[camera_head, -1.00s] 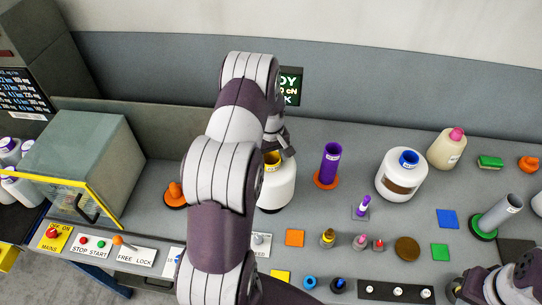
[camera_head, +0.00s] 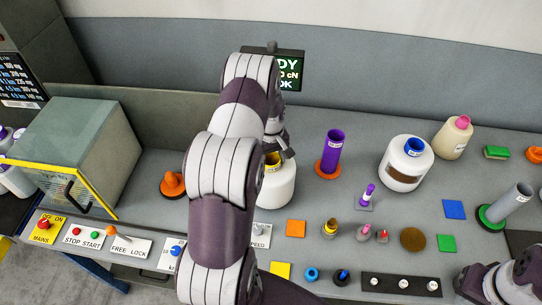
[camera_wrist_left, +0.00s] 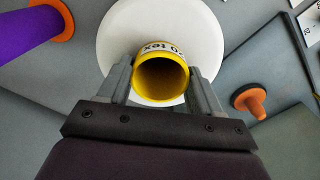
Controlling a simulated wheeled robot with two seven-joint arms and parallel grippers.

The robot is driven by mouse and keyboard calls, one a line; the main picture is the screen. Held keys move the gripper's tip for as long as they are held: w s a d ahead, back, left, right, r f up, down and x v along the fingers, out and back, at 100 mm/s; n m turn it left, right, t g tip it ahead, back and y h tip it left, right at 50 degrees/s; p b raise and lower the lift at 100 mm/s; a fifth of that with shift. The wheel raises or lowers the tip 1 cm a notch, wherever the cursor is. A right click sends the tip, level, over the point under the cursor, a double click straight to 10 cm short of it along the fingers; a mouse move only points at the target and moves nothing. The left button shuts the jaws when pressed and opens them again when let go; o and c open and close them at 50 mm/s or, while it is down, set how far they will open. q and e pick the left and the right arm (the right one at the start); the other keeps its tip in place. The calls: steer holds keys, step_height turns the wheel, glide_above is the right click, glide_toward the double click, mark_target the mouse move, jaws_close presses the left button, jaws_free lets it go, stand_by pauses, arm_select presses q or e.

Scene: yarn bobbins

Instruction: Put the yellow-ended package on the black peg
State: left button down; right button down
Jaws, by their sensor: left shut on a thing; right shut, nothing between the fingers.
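The yellow-ended package is a white bobbin (camera_head: 277,188) with a yellow tube end (camera_head: 272,160). My left gripper (camera_head: 277,140) is shut on it, partly hidden behind my arm. In the left wrist view the yellow end (camera_wrist_left: 162,76) sits between the two fingers, with the white yarn body (camera_wrist_left: 115,35) beyond it. I cannot tell whether the package touches the table. I cannot make out the black peg; my left arm covers part of the table. My right gripper (camera_head: 466,283) is at the lower right, shut and empty, its tips hard to see.
An orange peg (camera_head: 173,185) stands left of the package. To its right are a purple tube (camera_head: 334,150) on an orange base, a blue-ended bobbin (camera_head: 405,165) and a grey tube (camera_head: 512,203). Small spools and coloured squares lie in front. A glass-fronted box (camera_head: 80,150) stands left.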

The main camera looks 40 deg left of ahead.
arm_select(q)
steer(key=shift+f, duration=0.25)
stand_by(0.5)
steer(key=shift+c, duration=1.2)
jaws_free()
steer(key=shift+o, duration=0.6)
steer(key=shift+s, duration=0.1)
step_height(320, 180, up, 13)
steer(key=b, duration=0.4)
